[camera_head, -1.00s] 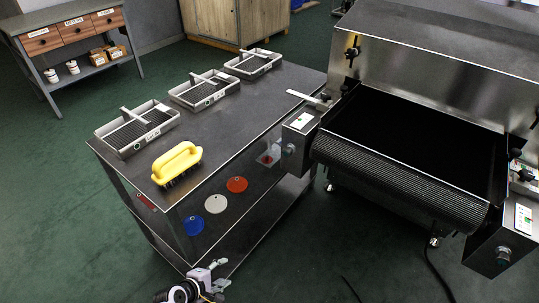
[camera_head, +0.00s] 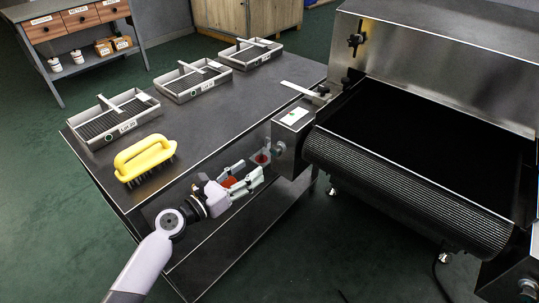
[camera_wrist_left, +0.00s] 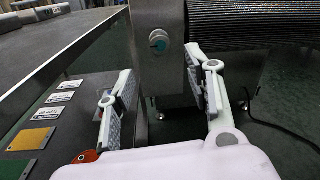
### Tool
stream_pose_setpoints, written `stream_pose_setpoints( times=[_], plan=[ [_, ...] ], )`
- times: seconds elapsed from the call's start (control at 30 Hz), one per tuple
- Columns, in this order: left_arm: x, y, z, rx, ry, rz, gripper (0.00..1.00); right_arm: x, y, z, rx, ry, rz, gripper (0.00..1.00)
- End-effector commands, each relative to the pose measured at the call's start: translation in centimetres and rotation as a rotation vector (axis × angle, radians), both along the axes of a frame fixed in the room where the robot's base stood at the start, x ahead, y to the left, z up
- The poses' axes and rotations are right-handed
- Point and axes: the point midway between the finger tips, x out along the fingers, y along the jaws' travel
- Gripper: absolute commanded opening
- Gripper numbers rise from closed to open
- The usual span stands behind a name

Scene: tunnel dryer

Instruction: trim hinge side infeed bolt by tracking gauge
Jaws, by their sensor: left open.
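The dryer's belt (camera_head: 420,140) ends in a ribbed roller at the infeed. A grey box (camera_head: 291,128) with a white label plate (camera_head: 293,116) sits at the roller's left end. A round bolt head (camera_head: 279,149) is on the box's front; it shows dark teal in the wrist view (camera_wrist_left: 158,41). A flat pale metal bar (camera_head: 302,91) lies above the box. My left gripper (camera_head: 250,172) is open and empty, just short of the bolt head and below it. In the wrist view, the bolt head is ahead, between and beyond the fingers (camera_wrist_left: 163,85). My right gripper is out of view.
A dark bench (camera_head: 225,105) holds a yellow-handled brush (camera_head: 145,158) and three wire-floored trays (camera_head: 115,115). Another end box (camera_head: 510,278) is at lower right. A black cable runs along the floor.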

Motion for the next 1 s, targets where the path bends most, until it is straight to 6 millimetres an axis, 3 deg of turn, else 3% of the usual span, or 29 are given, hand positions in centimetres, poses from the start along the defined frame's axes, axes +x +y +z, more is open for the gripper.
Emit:
stream_pose_setpoints(
  times=[0.2, 0.4, 0.87, 1.0],
  plan=[
    [3.8, -3.1, 0.0, 0.000, -0.002, 0.000, 0.48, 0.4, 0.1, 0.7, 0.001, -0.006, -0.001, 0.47],
    [6.1, -5.0, -0.1, 0.000, -0.001, 0.001, 0.48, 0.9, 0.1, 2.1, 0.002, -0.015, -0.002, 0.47],
    [7.0, -5.8, -0.1, 0.002, 0.000, 0.001, 0.48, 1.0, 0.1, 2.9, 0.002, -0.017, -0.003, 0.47],
    [7.0, -5.7, -0.1, 0.002, 0.000, 0.001, 0.39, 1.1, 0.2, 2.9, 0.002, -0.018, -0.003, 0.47]
  ],
)
